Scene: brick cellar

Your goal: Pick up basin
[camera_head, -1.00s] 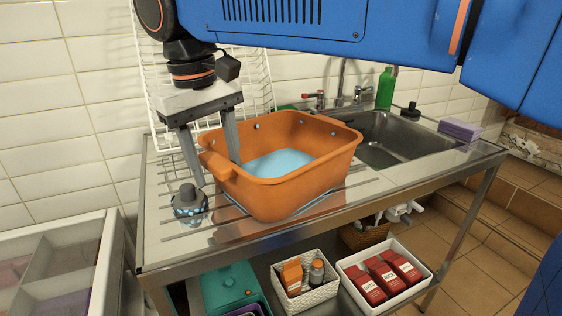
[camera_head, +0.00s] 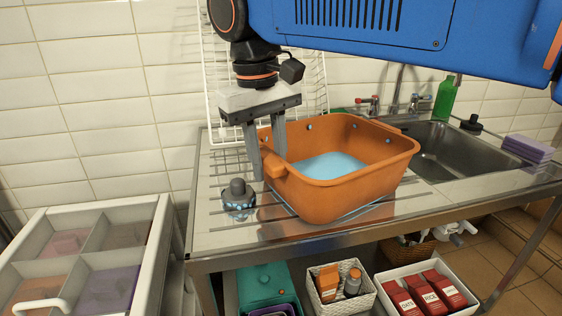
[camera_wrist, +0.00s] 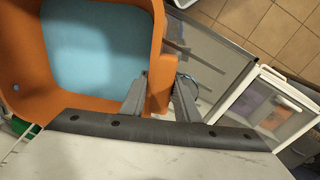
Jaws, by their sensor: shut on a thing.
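The orange basin (camera_head: 345,195) with a light blue inside bottom sits on the metal draining board (camera_head: 225,238), left of the sink. My gripper (camera_head: 268,168) reaches down at the basin's left end and is shut on its handle (camera_head: 275,172). The wrist view shows the basin (camera_wrist: 150,30) with its handle (camera_wrist: 160,82) between the two fingers of my gripper (camera_wrist: 160,95). The basin looks level, and I see no clear gap under it.
A grey-topped scrubber (camera_head: 238,198) stands close left of the basin. A white wire rack (camera_head: 222,80) is behind. The sink (camera_head: 455,150), green bottle (camera_head: 445,98) and purple sponges (camera_head: 528,148) are right. A divided white bin (camera_head: 150,235) stands left; boxes fill the shelf below.

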